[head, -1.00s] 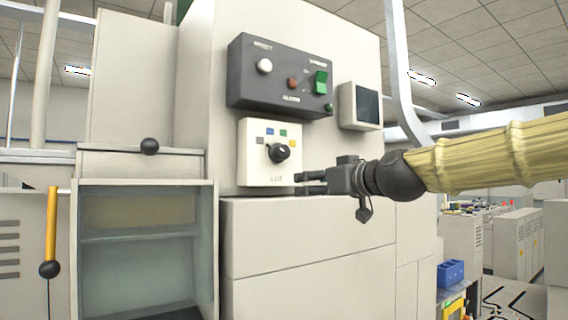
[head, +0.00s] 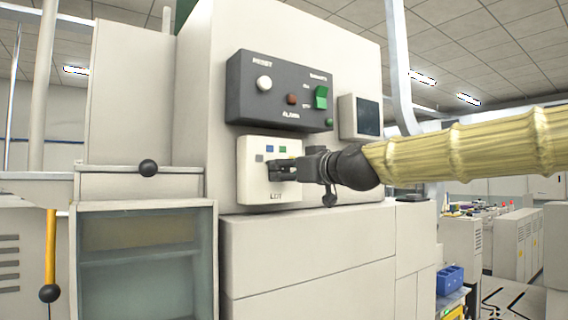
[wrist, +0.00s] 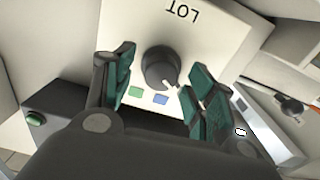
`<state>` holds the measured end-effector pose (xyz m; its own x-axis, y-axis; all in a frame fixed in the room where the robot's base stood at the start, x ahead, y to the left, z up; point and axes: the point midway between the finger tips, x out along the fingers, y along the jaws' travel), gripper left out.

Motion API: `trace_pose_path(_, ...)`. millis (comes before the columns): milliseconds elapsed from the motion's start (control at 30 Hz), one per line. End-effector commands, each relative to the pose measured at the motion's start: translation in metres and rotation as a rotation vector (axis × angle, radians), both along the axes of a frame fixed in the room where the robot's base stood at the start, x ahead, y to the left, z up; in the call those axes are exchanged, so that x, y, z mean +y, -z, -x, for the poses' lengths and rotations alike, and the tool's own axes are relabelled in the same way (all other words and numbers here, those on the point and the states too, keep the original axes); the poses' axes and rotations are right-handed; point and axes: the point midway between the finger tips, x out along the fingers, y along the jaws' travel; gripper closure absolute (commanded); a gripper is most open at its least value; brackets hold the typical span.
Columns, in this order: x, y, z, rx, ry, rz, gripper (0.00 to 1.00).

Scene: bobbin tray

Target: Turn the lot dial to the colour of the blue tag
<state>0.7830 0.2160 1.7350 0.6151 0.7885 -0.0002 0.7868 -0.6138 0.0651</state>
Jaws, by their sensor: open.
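The lot dial (wrist: 160,68) is a dark round knob with a white pointer mark on a cream panel (head: 250,188) lettered LOT. In the wrist view the pointer aims down and right, to the right of the blue tag (wrist: 160,98). A green tag (wrist: 135,91) lies left of the blue one. The head view also shows the blue tag (head: 269,149), with a grey tag (head: 258,158) to its left. My gripper (head: 275,168) is open at the panel, its fingers on either side of the knob in the wrist view. It hides the knob in the head view.
Just above the panel a dark control box (head: 245,100) juts out with a white button, a red button and a green switch. A small screen (head: 368,115) is to its right. A black ball knob (head: 148,168) is to the left.

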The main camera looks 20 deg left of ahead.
Motion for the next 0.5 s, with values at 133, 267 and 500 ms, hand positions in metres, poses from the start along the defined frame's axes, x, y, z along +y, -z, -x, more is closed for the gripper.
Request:
trace_pose_path(133,0.0105,-0.0008,-0.007,0.001,-0.001,0.001,0.44)
trace_pose_path(267,0.0137,-0.0009,-0.01,-0.001,0.0,0.0,0.44)
trace_pose_path(500,0.0144,0.0,-0.0106,-0.001,0.0,-0.001,0.44)
